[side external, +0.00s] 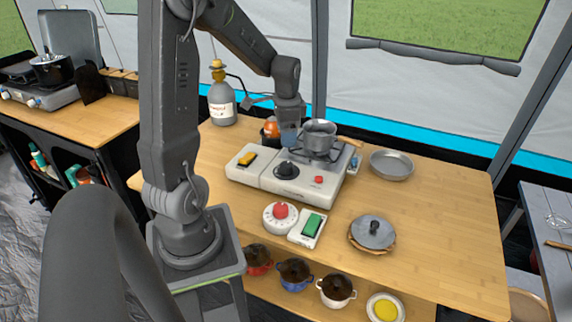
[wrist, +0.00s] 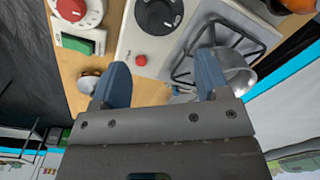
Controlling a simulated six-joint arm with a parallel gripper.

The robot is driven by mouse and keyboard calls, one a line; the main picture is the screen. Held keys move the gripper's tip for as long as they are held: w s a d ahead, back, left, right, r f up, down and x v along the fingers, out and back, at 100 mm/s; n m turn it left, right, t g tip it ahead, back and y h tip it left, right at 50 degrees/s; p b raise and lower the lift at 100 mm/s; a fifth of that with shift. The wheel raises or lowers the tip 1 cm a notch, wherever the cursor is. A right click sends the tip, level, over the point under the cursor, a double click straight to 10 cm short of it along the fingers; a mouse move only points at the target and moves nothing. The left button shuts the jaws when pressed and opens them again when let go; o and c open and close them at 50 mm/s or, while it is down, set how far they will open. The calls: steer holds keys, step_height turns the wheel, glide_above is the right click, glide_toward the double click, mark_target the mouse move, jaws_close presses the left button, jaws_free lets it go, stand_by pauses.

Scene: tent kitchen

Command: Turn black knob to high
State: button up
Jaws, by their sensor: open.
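My gripper (side external: 290,138) is above the stove's back part, near a grey pot (side external: 319,134) on the burner. In the wrist view my gripper (wrist: 157,78) is open and empty, with its two blue-grey fingers apart. The fingers do not touch the knob.
A red button (side external: 319,179) sits on the stove near the knob. A red round dial (side external: 281,212) and a green switch (side external: 313,225) lie in front. A lidded pan (side external: 373,234) and a metal dish (side external: 392,165) stand right. A gas bottle (side external: 222,103) stands behind.

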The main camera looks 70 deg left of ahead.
mark_target(286, 164)
steer(key=f, duration=1.1)
steer(key=shift+a+f, duration=0.2)
steer(key=shift+a, duration=0.1)
steer(key=c, duration=0.9)
